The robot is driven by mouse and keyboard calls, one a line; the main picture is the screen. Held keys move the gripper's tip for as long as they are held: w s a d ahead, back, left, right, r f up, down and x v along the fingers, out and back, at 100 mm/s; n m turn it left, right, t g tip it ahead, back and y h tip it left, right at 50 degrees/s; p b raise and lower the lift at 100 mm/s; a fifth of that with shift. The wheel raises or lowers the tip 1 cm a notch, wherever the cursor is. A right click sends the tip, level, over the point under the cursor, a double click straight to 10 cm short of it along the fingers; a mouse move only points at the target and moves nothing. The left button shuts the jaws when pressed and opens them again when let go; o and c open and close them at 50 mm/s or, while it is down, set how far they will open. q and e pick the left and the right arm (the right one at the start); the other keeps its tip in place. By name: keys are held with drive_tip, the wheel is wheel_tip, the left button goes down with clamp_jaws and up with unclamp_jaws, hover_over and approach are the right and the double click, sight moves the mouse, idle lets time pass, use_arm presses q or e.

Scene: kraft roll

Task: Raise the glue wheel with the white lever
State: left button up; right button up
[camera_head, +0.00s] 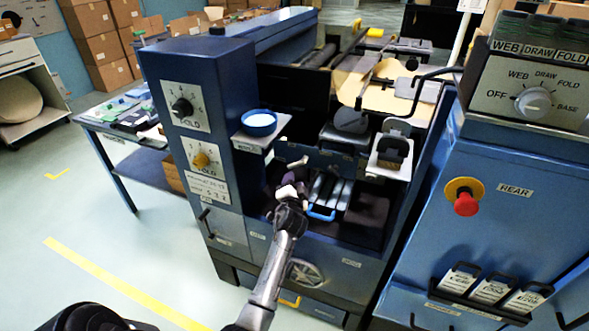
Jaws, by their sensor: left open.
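My left gripper (287,196) reaches up from the bottom centre into the dark front bay of the blue machine and is open. A small white piece (298,162), possibly the tip of the white lever, shows just above the gripper. Another pale piece shows right at the fingers; I cannot tell whether it is the lever or part of my gripper. I cannot make out contact with the lever. The glue wheel cannot be made out clearly. A blue cup with white contents (259,123) stands on a shelf above left of the gripper. My right gripper is not in view.
The blue machine's left column (190,100) carries two dials. A blue-handled tray (321,214) lies right of the gripper. A blue cabinet with a red stop button (466,204) stands at the right. A side table (100,124) is at the left. The left floor is clear.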

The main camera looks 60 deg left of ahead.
sight(298, 163)
use_arm(q)
drive_tip(key=b+x, duration=0.2)
drive_tip(key=x, duration=0.6)
drive_tip(key=shift+w+a, duration=0.2)
drive_tip(key=shift+f, duration=0.1)
clamp_jaws()
